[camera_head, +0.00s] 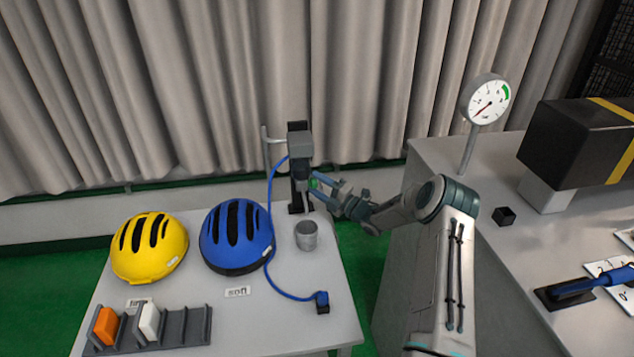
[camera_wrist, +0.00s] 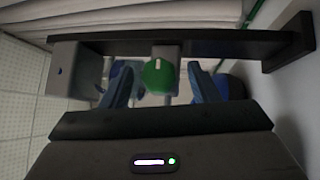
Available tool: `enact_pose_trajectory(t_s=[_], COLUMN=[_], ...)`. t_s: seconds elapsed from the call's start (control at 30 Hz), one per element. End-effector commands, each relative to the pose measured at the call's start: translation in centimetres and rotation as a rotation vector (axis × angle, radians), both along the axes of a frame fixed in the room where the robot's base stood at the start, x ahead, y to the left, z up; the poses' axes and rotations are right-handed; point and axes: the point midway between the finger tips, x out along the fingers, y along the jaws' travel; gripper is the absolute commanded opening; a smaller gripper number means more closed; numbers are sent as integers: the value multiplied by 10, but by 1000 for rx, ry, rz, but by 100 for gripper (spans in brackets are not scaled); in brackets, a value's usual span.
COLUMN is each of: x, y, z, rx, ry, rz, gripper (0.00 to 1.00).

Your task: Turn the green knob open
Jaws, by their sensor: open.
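My gripper (camera_wrist: 158,88) is open, with one blue finger on each side of the knob. I cannot tell whether the fingers touch it. In the head view my gripper (camera_head: 322,186) reaches in from the right at the knob's height.
A grey cup (camera_head: 306,235) stands below the device. A blue hose (camera_head: 270,225) runs down the table. A blue helmet (camera_head: 236,238), a yellow helmet (camera_head: 149,248) and a block rack (camera_head: 180,330) are left. A gauge (camera_head: 485,99) stands on the right bench.

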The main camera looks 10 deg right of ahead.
Motion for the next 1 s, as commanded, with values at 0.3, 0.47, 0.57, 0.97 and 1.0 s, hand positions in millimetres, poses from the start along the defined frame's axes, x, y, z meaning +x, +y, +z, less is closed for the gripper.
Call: enact_pose_trajectory(t_s=[0.3,0.47,0.57,0.97,1.0], x=[0,0,0,-1,-1], y=[-4,-3,-2,1,1], z=[0,0,0,2,2], rx=[0,0,0,-3,-3], ry=[0,0,4,173,205], rz=[-6,-4,-3,0,1], gripper=[24,11,11,11,11])
